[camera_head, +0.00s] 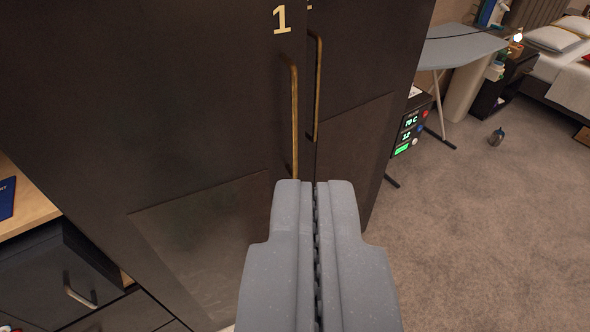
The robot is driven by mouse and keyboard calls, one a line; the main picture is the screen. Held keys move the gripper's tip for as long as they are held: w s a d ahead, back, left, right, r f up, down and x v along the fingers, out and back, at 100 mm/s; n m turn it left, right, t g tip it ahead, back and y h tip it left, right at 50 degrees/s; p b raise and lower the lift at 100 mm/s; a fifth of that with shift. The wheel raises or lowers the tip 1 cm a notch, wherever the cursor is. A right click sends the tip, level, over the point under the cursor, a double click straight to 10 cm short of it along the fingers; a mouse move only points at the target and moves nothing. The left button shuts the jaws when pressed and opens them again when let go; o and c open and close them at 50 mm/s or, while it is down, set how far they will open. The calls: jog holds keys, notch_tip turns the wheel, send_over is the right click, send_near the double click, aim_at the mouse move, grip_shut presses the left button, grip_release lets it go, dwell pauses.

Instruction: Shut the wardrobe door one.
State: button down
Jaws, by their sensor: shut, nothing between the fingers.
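Wardrobe door one (190,100) is a dark panel with a gold "1" near its top right and a lighter rectangular panel low down. Its upright brass handle (294,120) is near its right edge. The second wardrobe door (370,75) is to its right, with its own brass handle (318,85). Door one's right edge partly covers the second door's number, so door one seems to stand slightly forward; I cannot tell the exact gap. My gripper (315,185) is shut and empty, its tips in front of the door seam just below door one's handle. I cannot tell whether it touches.
Dark drawers (60,275) under a wooden top (25,200) stand at left. A device with a lit display (409,125) and an ironing board (460,48) are right of the wardrobe. Carpet (480,230) is mostly clear at right; a bed (560,60) is at the back.

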aim_at(295, 162)
jog(key=w+d+f+n+t+p, duration=0.1)
jog(key=w+d+f+p, duration=0.15)
jog(key=w+f, duration=0.55)
jog(key=w+d+f+p, duration=0.1)
jog(key=w+d+f, duration=0.2)
jog(key=w+f, duration=0.5)
jog(key=w+a+f+n+t+y+p, duration=0.1)
jog(key=w+a+f+y+p, duration=0.15)
jog(key=f, duration=0.65)
jog(key=w+a+f+n+y+p, duration=0.1)
jog(key=w+f+y+p, duration=0.15)
jog(key=f, duration=0.65)
jog(key=x, duration=0.4)
jog(key=b+x, duration=0.1)
jog(key=x, duration=0.8)
jog(key=shift+w+d, duration=0.25)
jog(key=shift+w, duration=0.25)
